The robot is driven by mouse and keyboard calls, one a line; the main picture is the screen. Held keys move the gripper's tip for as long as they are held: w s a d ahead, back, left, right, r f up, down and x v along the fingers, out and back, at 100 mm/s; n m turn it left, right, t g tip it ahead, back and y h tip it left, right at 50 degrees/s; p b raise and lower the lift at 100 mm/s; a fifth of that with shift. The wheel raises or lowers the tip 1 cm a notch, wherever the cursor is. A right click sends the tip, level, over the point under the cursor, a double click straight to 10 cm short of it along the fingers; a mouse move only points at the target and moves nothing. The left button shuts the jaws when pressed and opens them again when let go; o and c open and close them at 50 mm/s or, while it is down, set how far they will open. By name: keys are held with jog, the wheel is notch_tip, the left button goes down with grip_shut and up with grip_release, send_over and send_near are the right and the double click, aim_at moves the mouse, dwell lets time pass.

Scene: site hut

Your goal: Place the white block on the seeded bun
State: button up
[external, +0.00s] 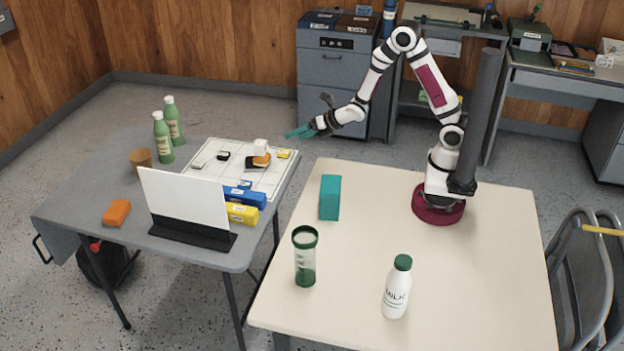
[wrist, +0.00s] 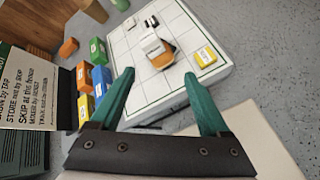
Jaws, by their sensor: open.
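The white block (external: 260,146) appears to sit on top of the orange-brown bun (external: 262,161), on the white gridded board of the grey table. In the wrist view, the white block (wrist: 151,43) and the bun (wrist: 166,60) show together beyond my fingertips; the block covers part of the bun, and seeds are too small to make out. My gripper (external: 298,132) has teal fingers and is in the air, right of and above the block. In the wrist view, my gripper (wrist: 158,75) is open, with nothing between its fingers and apart from the block.
On the board (external: 222,179) are a yellow block (external: 284,154) and small black pieces. Blue (external: 244,196) and yellow (external: 242,213) blocks lie beside an upright white panel (external: 187,198). Two green bottles (external: 162,137) stand behind. The cream table holds a teal block (external: 330,198), shaker and milk bottle.

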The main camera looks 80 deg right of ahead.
jog(key=s+a+r+m+g+y, duration=0.1)
jog(key=s+a+r+m+g, duration=0.2)
jog(key=s+m, duration=0.8)
jog(key=s+a+r+m+g, duration=0.3)
jog(key=s+m+g, duration=0.1)
jog(key=s+m, duration=0.7)
jog(key=s+a+r+m+g+y, duration=0.1)
jog(key=s+a+r+m+g, duration=0.2)
jog(key=s+m, duration=0.8)
jog(key=shift+s+a+m+g+y, duration=0.3)
jog(key=shift+s+m+g, duration=0.1)
jog(key=shift+s+g, duration=0.35)
